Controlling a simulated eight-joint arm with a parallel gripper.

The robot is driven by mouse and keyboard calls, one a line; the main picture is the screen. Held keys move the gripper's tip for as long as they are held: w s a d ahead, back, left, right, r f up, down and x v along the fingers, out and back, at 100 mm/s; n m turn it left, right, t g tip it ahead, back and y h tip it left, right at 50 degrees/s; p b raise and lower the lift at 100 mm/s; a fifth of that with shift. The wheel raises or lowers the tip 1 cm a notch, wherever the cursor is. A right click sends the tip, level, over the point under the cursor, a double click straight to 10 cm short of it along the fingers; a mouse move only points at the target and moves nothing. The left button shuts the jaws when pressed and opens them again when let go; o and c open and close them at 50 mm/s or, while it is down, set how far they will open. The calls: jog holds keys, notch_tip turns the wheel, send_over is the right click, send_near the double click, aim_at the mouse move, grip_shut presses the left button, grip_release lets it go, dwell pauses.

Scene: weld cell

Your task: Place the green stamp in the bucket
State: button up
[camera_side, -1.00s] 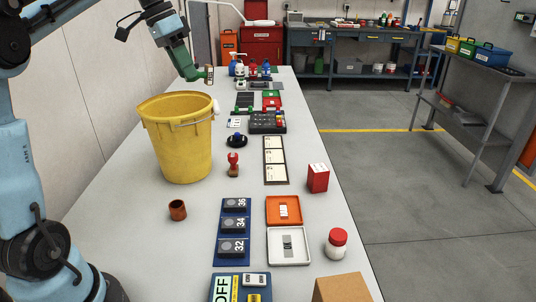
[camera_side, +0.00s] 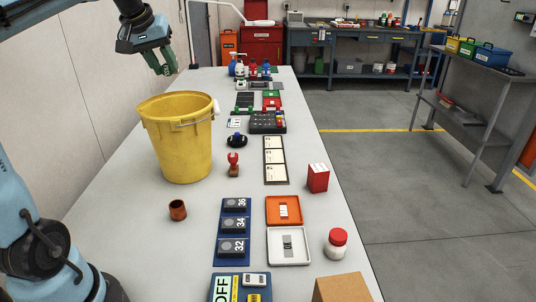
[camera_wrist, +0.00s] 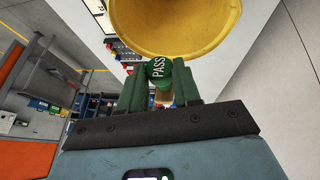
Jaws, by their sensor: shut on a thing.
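The green stamp (camera_wrist: 158,70), marked PASS, is between the green fingers of my gripper (camera_wrist: 160,90) in the wrist view. My gripper is shut on it. In the side view my gripper (camera_side: 163,70) hangs in the air above and behind the yellow bucket (camera_side: 180,145), clear of its rim; the stamp is hard to make out there. The bucket stands upright on the table. Its open mouth (camera_wrist: 180,50) lies just beyond the stamp in the wrist view. The bucket's floor is hidden in the side view.
A black rack (camera_side: 267,123) and trays lie farther right.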

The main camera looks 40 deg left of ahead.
notch_tip(320, 180, down, 9)
dwell(0.7)
jog(key=shift+f, duration=0.1)
jog(key=o, duration=1.1)
jog(key=shift+r, duration=3.55)
